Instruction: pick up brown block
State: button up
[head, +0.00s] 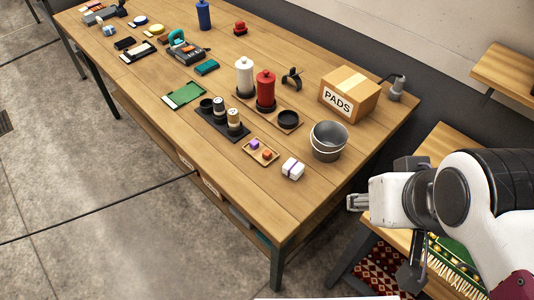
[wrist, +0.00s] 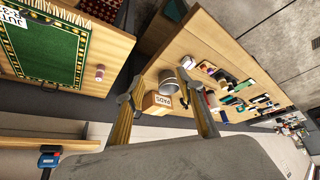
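A small orange-brown block (head: 267,154) sits on a small wooden tray (head: 251,153), beside a purple block (head: 255,145). It is the closest match to a brown block that I can make out. In the wrist view I cannot tell this block apart among the small things on the table. My gripper (wrist: 164,80) is open and empty, its two fingers spread wide in the wrist view. In the head view my gripper (head: 357,202) is off the table's right front side, well to the right of the tray and apart from it.
A white box (head: 292,169) with a purple band, a grey bucket (head: 328,141) and the PADS carton (head: 350,95) stand between tray and gripper or behind. A dark tray with canisters (head: 222,125) is left of the wooden tray. A green rug (wrist: 45,50) lies on another bench.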

jog(key=w+a+f+m+t+y, duration=0.1)
jog(key=w+a+m+t+y, duration=0.1)
jog(key=w+a, duration=1.1)
jog(key=w+a+f+m+t+y, duration=0.1)
jog(key=w+a+f+t+y, duration=0.15)
jog(key=w+a, duration=1)
jog(key=f+m+h, duration=0.1)
jog(key=f+h, duration=0.2)
jog(key=f, duration=0.2)
jog(key=w+f+m+t+h, duration=0.1)
jog(key=f+h, duration=0.2)
jog(key=f, duration=0.3)
jog(key=f+m+t+h, duration=0.1)
jog(key=f+h, duration=0.2)
jog(key=f, duration=0.2)
jog(key=shift+w+d+f+m+h, duration=0.1)
jog(key=shift+w+f+m+h, duration=0.05)
jog(key=shift+w+m+h, duration=0.2)
jog(key=s+f+h, duration=0.1)
jog(key=s+d+f+h, duration=0.1)
jog(key=s, duration=0.1)
jog(key=s+f+t+h, duration=0.1)
jog(key=shift+s+d, duration=0.35)
jog(key=shift+s, duration=0.05)
jog(key=shift+s+d+f+h, duration=0.1)
jog(key=shift+s+d+h, duration=0.05)
jog(key=shift+s+h, duration=0.15)
